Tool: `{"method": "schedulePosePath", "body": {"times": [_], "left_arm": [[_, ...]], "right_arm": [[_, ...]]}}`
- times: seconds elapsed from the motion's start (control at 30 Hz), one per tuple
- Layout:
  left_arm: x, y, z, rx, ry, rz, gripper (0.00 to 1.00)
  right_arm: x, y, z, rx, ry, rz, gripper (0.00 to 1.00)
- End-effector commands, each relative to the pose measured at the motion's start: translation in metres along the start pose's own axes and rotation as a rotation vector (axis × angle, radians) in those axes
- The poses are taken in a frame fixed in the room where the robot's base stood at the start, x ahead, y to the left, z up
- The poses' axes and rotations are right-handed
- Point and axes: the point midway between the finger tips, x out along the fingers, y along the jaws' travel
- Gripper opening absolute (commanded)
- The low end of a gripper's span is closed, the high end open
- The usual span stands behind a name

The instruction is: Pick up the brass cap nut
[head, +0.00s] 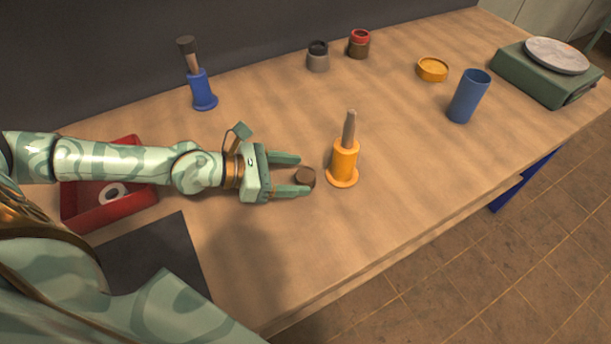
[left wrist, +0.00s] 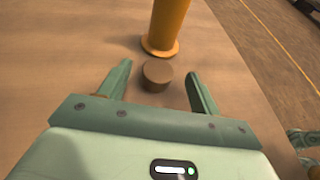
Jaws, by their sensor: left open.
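A small brown round piece, which I take for the brass cap nut (head: 306,176), sits on the wooden table just left of an orange post. In the left wrist view the nut (left wrist: 157,76) shows between the tips of the two fingers, with a gap on each side. My left gripper (head: 298,174) is open, low over the table, and its fingers point right, one on each side of the nut. In the left wrist view the left gripper (left wrist: 159,72) holds nothing.
The orange post (head: 344,164) with a grey rod stands just beyond the fingertips; it also shows in the left wrist view (left wrist: 166,24). The table's front right is clear.

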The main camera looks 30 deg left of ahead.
Motion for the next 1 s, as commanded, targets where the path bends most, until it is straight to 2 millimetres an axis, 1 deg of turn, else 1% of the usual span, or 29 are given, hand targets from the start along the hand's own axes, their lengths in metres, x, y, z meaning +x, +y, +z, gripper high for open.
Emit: {"method": "schedulePosePath", "body": {"times": [0.03,0.1,0.2,0.43,0.47,0.5,0.57,0.6,0.63,1.0], "left_arm": [[0.011,0.001,-0.003,-0.002,-0.003,0.0,0.63],[0.021,0.001,-0.002,-0.002,-0.003,-0.001,0.63],[0.03,0.002,-0.002,-0.001,-0.001,-0.001,0.63],[0.032,0.002,-0.002,0.0,0.001,0.0,0.63],[0.032,0.002,-0.002,0.0,0.001,0.0,0.58],[0.032,0.002,-0.002,0.0,0.001,0.0,0.47],[0.032,0.002,-0.002,0.0,0.001,0.0,0.3],[0.032,0.002,-0.002,0.0,0.001,0.0,0.19],[0.032,0.002,-0.002,0.0,0.001,0.0,0.16],[0.031,0.002,0.0,0.0,0.0,0.0,0.15]], "right_arm": [[0.004,-0.001,0.001,0.0,-0.004,-0.002,0.59],[0.004,-0.001,0.001,0.0,-0.004,-0.002,0.59],[0.004,-0.001,0.001,0.0,-0.004,-0.002,0.59],[0.004,-0.001,0.001,0.001,-0.003,-0.002,0.59],[0.004,-0.001,0.001,0.001,-0.003,-0.002,0.59],[0.004,-0.001,0.001,0.001,-0.003,-0.002,0.59],[0.004,-0.001,0.001,0.001,-0.003,-0.002,0.59],[0.004,-0.001,0.001,0.001,-0.003,-0.002,0.59],[0.004,-0.001,0.001,0.001,-0.003,-0.002,0.59],[0.003,-0.001,0.001,0.001,-0.002,-0.002,0.59]]}}
